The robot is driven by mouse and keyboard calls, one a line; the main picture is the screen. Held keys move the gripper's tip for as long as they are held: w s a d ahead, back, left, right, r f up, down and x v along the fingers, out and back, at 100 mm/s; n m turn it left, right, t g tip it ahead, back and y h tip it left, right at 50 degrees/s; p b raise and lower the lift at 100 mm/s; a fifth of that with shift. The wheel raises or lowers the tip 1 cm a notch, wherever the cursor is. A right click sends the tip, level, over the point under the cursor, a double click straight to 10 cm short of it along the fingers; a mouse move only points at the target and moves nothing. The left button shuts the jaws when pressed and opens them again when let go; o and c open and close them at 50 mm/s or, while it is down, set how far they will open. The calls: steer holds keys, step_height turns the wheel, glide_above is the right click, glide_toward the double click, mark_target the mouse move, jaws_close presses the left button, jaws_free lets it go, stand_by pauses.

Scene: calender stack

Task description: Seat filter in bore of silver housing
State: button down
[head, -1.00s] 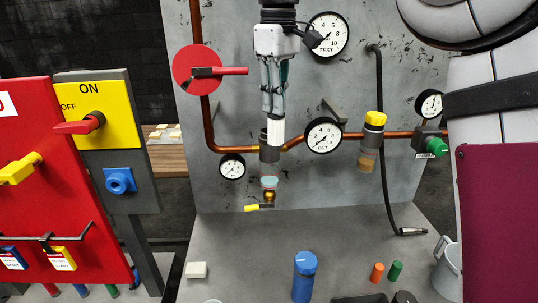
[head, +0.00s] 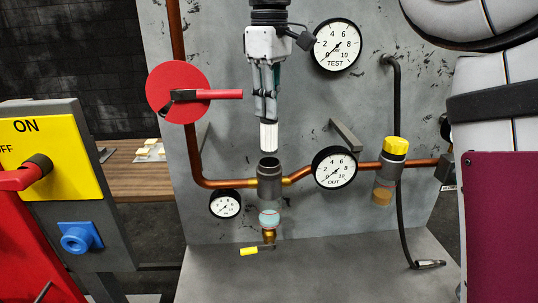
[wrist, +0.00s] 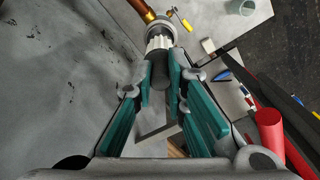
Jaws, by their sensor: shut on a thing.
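The white ribbed filter (head: 268,137) hangs upright below my gripper (head: 265,115), which is shut on its upper end. The silver housing (head: 269,184) is an upright grey cylinder on the copper pipe with a dark open top. In the head view the filter's lower end shows just above the housing's mouth, with a small gap and roughly in line. In the wrist view the filter (wrist: 159,42) extends from my gripper (wrist: 171,78) over the housing's pale rim (wrist: 150,27). The filter hides most of the bore there.
A red disc with a lever (head: 208,94) is left of my gripper. The TEST gauge (head: 337,45) is at right, the OUT gauge (head: 334,168) right of the housing.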

mark_target(269, 142)
step_height(269, 142, down, 7)
steer(key=shift+f+p, duration=0.2)
steer(key=shift+p, duration=0.4)
steer(key=shift+f, duration=0.4)
steer(key=shift+f, duration=0.2)
steer(key=c, duration=1.6)
jaws_free()
step_height(269, 142, up, 13)
steer(key=shift+f+b, duration=0.2)
steer(key=shift+b, duration=0.8)
steer(key=shift+r, duration=0.35)
